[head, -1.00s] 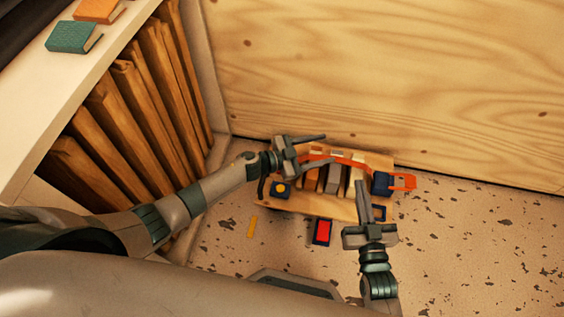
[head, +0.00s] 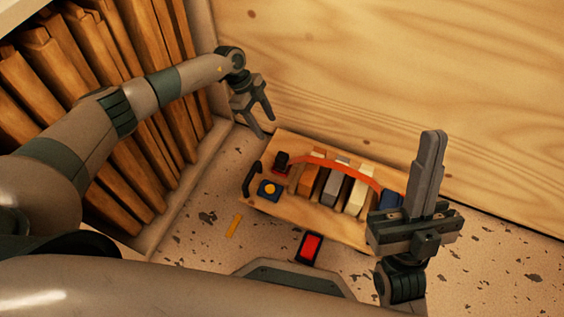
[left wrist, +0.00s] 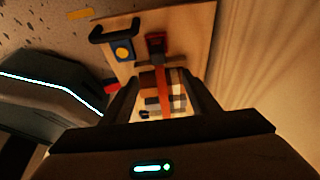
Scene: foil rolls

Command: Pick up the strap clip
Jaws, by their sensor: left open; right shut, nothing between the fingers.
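An orange strap (head: 335,167) arches over several blocks on a wooden board (head: 262,205). At its left end is a dark red and black piece (head: 282,163), which looks like the strap clip; it also shows in the left wrist view (left wrist: 155,45). My left gripper (head: 266,127) is open and empty, above and behind the board's left end. In the left wrist view the strap and blocks show between its fingers (left wrist: 162,84). My right gripper (head: 432,140) is shut and empty, raised at the right, partly hiding the dark blue block (head: 390,200) at the strap's right end.
A blue block with a yellow button (head: 269,189) and a black handle (head: 252,179) are at the board's left. A yellow strip (head: 234,226) lies on the speckled surface. A wooden wall (head: 400,80) stands behind.

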